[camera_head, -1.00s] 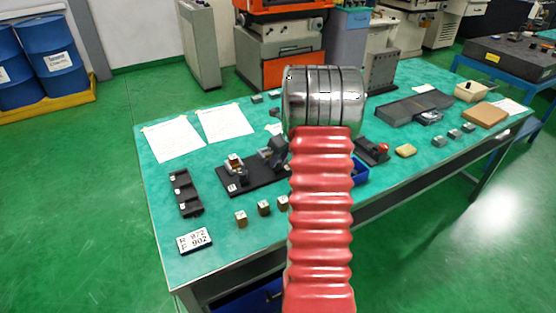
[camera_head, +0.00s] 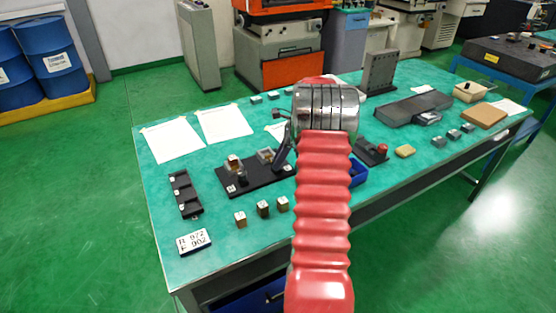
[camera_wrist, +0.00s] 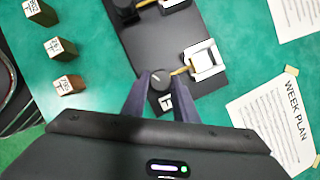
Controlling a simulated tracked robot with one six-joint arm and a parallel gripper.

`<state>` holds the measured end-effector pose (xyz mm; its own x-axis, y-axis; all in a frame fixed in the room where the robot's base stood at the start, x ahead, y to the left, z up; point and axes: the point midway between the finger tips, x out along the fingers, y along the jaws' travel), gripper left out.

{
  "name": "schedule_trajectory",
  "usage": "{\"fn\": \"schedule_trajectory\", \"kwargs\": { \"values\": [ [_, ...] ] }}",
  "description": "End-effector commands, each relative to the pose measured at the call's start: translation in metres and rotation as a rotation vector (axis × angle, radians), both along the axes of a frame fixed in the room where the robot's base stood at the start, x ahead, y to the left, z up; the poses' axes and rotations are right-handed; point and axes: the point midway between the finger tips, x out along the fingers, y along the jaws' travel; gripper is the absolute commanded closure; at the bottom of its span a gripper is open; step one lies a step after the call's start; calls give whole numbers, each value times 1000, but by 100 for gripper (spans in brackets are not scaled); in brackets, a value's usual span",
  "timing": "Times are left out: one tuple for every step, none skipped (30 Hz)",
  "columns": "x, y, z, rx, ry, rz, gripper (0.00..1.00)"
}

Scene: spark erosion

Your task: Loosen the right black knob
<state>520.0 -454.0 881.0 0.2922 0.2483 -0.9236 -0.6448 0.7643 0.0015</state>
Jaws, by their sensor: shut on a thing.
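The black base plate (camera_head: 250,183) lies on the green table, with two pale holders and black knobs on it. The right black knob (camera_wrist: 160,80) is round with a light line on top. My gripper (camera_wrist: 160,84) is shut on this knob, one dark finger on each side. A brass-coloured pin runs from the knob to the right holder (camera_wrist: 205,62), which also shows in the head view (camera_head: 266,155). The left knob (camera_head: 242,178) stands free; it is partly cut off in the wrist view (camera_wrist: 124,6). In the head view my finger hides the right knob.
Several small metal blocks (camera_head: 263,209) stand in front of the plate. A black slotted rack (camera_head: 184,192) and a label plate (camera_head: 194,241) lie to the left. Paper sheets (camera_head: 172,141) lie behind. A blue bin (camera_head: 358,173) is right of my arm.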

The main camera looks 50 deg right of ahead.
Motion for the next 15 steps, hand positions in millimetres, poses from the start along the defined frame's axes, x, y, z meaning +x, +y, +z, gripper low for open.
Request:
{"fn": "schedule_trajectory", "kwargs": {
  "values": [
    [1,-1,-1,-1,0,42,96],
    [1,-2,-1,-2,-1,71,96],
    [1,-2,-1,-1,0,109,96],
    [2,-2,-1,-2,0,137,96],
    [2,-2,-1,-1,-1,165,96],
    [2,-3,-1,-2,-1,203,96],
    [2,-3,-1,-3,0,233,96],
    [3,-3,-1,-3,0,261,96],
    [3,-3,0,-3,-2,298,96],
    [3,-3,-1,-2,-1,327,96],
    [4,-4,-1,-4,-1,356,96],
    [4,-4,-1,-3,-1,394,96],
    [4,-4,-1,-4,-2,422,96],
    [5,-4,-1,-3,-1,450,96],
    [5,-4,-1,-4,-2,489,96]
  ]
}}
